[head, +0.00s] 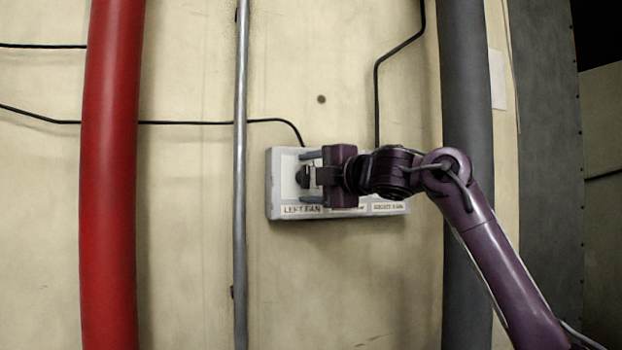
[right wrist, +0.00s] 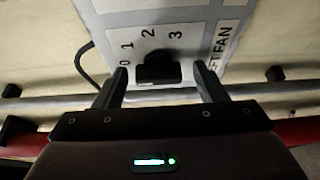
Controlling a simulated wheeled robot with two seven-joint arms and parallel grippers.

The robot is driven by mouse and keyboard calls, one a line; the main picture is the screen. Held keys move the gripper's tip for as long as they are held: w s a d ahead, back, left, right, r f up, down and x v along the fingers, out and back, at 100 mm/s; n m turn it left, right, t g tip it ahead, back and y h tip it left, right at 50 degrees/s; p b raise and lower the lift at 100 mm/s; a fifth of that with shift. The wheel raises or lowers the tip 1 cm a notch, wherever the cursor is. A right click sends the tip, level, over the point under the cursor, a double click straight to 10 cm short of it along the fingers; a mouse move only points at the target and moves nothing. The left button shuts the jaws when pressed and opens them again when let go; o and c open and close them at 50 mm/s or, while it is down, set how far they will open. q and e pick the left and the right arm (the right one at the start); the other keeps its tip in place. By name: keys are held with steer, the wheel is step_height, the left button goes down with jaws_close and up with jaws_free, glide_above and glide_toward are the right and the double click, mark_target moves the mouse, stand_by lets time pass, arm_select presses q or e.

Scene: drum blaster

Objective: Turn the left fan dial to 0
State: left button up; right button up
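The left fan dial (head: 302,176) is a small black knob on the left part of a pale control box on the wall. My right gripper (head: 309,178) is at the box, its two fingers apart above and below the dial. In the right wrist view the dial (right wrist: 158,70) sits between the open fingers, with a visible gap on each side. The numbers 0, 1, 2 and 3 are printed around it. I cannot tell surely which number it points to. My right gripper hides the middle of the box and the right fan dial. My left gripper is not in view.
The control box (head: 272,190) bears LEFT FAN and RIGHT FAN labels. Black cables run into its top. A thin grey pipe (head: 240,120) stands close to its left, a red pipe (head: 110,180) farther left, and a thick grey pipe (head: 467,100) to its right, behind my arm.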

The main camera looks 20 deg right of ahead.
steer(key=shift+s, duration=0.1)
steer(key=shift+s+d+f+b, duration=0.1)
steer(key=shift+s+d+b, duration=0.1)
steer(key=shift+s+b, duration=0.15)
steer(key=b+v, duration=0.4)
steer(key=v, duration=0.3)
steer(key=shift+w, duration=0.15)
